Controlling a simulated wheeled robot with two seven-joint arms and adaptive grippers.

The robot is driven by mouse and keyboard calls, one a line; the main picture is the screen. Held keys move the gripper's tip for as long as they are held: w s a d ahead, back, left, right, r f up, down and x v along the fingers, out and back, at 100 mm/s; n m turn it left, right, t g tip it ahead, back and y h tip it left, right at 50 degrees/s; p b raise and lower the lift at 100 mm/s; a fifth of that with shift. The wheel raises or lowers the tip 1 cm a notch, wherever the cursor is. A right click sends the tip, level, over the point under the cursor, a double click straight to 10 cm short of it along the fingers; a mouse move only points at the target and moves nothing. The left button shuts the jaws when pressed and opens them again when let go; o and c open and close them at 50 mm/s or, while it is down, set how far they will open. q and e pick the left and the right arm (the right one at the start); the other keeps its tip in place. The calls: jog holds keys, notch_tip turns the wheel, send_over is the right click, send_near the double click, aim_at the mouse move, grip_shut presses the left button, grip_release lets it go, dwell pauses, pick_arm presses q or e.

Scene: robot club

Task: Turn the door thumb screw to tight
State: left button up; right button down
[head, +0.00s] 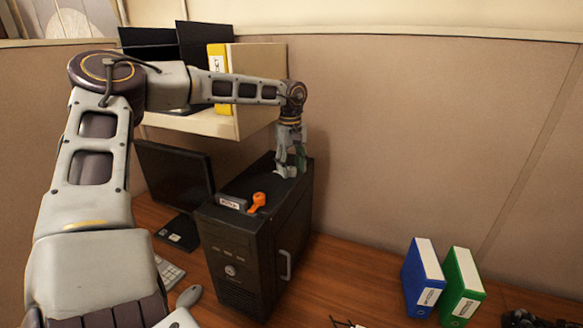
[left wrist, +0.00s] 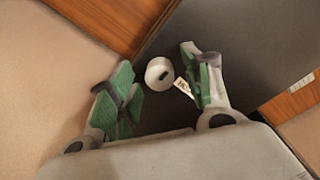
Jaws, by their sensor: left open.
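The black computer tower (head: 260,235) stands on the desk, its door side with a grey handle (head: 285,265) facing right. A pale round thumb screw (left wrist: 160,72) with a dark mark shows in the left wrist view on the tower's dark surface, with a small white label (left wrist: 184,88) beside it. My left gripper (head: 290,168) points down at the far end of the tower's top. In the left wrist view its green-padded fingers (left wrist: 158,84) are open, one on each side of the screw; I see gaps between them and it. In the head view the gripper hides the screw.
An orange key-shaped piece (head: 257,201) and a small labelled block (head: 232,202) lie on the tower's top near its front. A monitor (head: 175,185) stands left, under a shelf (head: 205,122). Blue (head: 424,275) and green (head: 462,285) binders stand right. The partition wall is close behind.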

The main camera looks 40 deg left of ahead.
aim_at(291, 168)
pick_arm(q)
notch_tip(291, 168, up, 12)
jog(key=shift+s+f, duration=0.15)
jog(key=shift+f, duration=0.1)
dwell(0.4)
dwell(0.6)
